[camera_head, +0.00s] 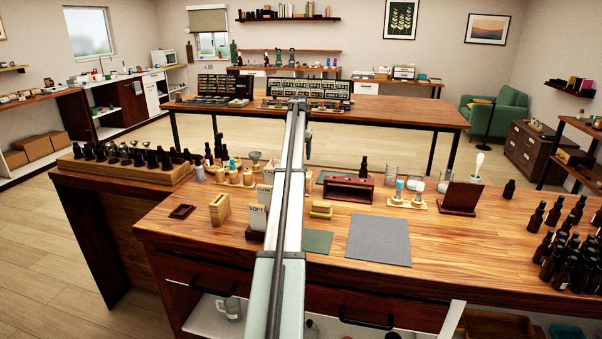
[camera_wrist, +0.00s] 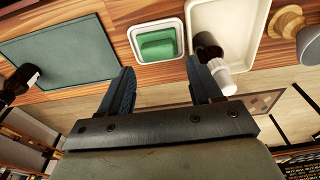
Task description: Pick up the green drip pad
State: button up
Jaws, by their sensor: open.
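In the wrist view a small green pad (camera_wrist: 157,45) lies in a white square dish (camera_wrist: 135,46) on the wooden top. A larger dark green mat (camera_wrist: 65,50) lies flat to its left. Which of the two is the drip pad I cannot tell for certain. My gripper (camera_wrist: 161,76) is open and empty, its two dark blue fingers apart, with the dish beyond the gap between them. In the head view a dark green mat (camera_head: 318,241) lies on the front desk, partly hidden behind my arm; I cannot make out the white dish there.
A white tray (camera_wrist: 248,14) holds a dark bottle with a white cap (camera_wrist: 215,72), close by the right finger. A dark bottle (camera_wrist: 20,82) stands by the mat's left edge. A grey mat (camera_head: 379,240) and many brown bottles (camera_head: 562,262) are on the desk's right side.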

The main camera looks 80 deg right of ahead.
jog(key=shift+s+d+f, duration=0.1)
jog(key=shift+d+f, duration=0.05)
jog(key=shift+f, duration=1.25)
jog(key=shift+s+d+f, duration=0.1)
jog(key=shift+d+f, duration=0.05)
jog(key=shift+f, duration=1.25)
jog(key=c, duration=0.9)
jog(key=shift+r, duration=0.1)
